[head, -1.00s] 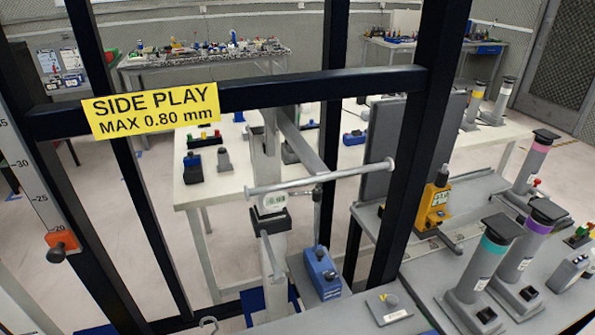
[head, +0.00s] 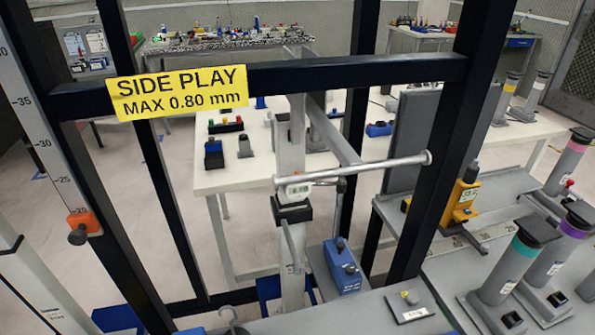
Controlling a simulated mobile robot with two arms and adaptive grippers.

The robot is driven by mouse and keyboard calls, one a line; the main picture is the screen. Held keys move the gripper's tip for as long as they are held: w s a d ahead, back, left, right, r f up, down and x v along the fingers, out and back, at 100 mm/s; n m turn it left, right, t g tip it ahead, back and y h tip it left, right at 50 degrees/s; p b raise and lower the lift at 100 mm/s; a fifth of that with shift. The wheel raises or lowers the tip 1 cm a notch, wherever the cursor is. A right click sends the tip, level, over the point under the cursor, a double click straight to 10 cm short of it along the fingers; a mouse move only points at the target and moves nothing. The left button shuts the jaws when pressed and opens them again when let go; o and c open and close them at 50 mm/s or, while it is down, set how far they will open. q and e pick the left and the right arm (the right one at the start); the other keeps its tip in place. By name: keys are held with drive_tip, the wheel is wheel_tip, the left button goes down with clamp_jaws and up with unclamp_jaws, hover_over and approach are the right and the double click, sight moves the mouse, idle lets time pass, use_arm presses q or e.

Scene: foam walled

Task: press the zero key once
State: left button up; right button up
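A digital gauge (head: 299,191) with a small grey display is mounted on a pale upright column behind the dark frame. A dark block sits just below the display. A horizontal grey bar (head: 375,168) with round ends runs out to the right near the gauge. The zero key cannot be made out at this size. Neither of my grippers is in view.
A dark frame (head: 345,72) with a yellow side play sign (head: 178,93) stands in front of the gauge. An orange clamp (head: 83,227) sits on a scale at left. A blue box (head: 342,266), a yellow device (head: 463,196) and grey cylinders (head: 511,254) stand at right.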

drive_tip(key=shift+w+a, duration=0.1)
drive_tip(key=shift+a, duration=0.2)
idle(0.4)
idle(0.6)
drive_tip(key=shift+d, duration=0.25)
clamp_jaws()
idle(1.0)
